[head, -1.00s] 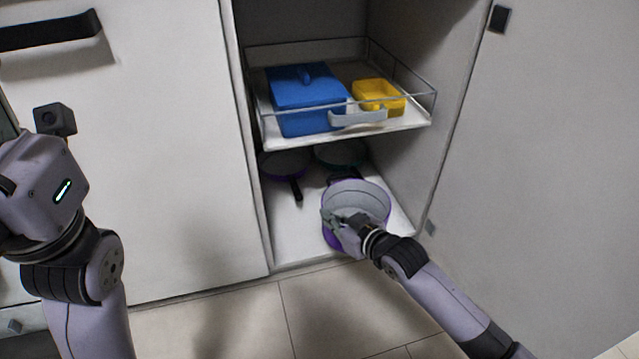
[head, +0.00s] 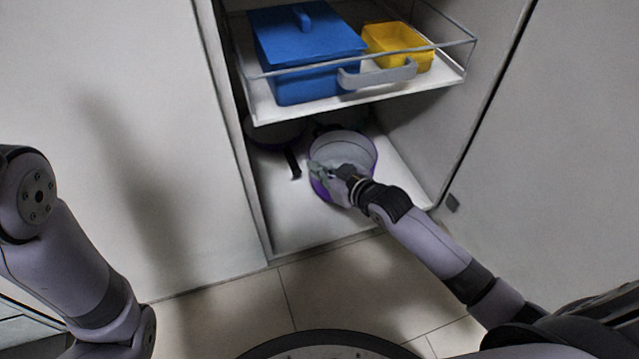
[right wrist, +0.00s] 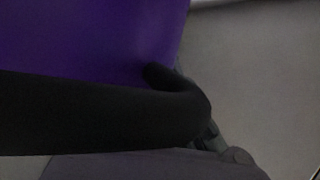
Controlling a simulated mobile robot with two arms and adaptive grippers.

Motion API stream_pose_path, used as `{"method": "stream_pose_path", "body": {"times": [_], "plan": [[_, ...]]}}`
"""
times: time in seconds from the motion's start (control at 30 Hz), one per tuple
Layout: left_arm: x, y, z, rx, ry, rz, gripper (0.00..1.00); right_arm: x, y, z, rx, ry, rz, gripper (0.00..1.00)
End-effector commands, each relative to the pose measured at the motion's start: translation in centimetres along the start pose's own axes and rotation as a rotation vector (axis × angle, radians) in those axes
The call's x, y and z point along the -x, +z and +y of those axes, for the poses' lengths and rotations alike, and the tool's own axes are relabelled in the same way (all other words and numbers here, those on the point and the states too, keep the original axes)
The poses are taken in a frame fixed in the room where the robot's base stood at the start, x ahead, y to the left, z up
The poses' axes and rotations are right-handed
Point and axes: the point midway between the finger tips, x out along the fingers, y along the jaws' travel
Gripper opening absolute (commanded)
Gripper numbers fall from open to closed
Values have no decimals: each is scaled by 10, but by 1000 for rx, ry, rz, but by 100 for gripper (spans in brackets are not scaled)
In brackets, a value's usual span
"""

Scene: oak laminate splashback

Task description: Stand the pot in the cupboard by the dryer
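The pot (head: 358,148), purple outside and grey inside, is upright in the lower part of the open cupboard (head: 300,228). It is over the white cupboard floor; I cannot tell whether its base touches. My right gripper (head: 324,174) is at the pot's near left side, shut on the pot. In the right wrist view the pot's purple wall (right wrist: 90,40) fills the upper left, with a black handle (right wrist: 80,112) across it and part of the gripper beside it. My left arm is at the left edge; its gripper is out of view.
Above the pot is a pulled-out wire-railed shelf (head: 290,112) with a blue lidded box (head: 300,50) and a yellow container (head: 400,45). A dark pan (head: 270,132) lies left of the pot. Bare floor shows in front of the pot.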

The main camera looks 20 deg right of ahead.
Motion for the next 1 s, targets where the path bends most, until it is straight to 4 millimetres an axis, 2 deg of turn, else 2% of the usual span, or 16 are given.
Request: {"method": "stream_pose_path", "body": {"times": [0.17, 0.4, 0.8, 1.0], "plan": [[4, -5, 2, -2, 4, 9, 40, -4, 8, 0, 3, 1, 8, 0], [23, -16, 8, -3, 7, 20, 40, -15, 38, -1, 3, 1, 6, 0], [22, -16, 7, -2, 8, 20, 40, -16, 40, -1, 3, 1, 7, 0], [22, -16, 8, -2, 8, 20, 40, -16, 43, -2, 0, 0, 0, 14]]}}
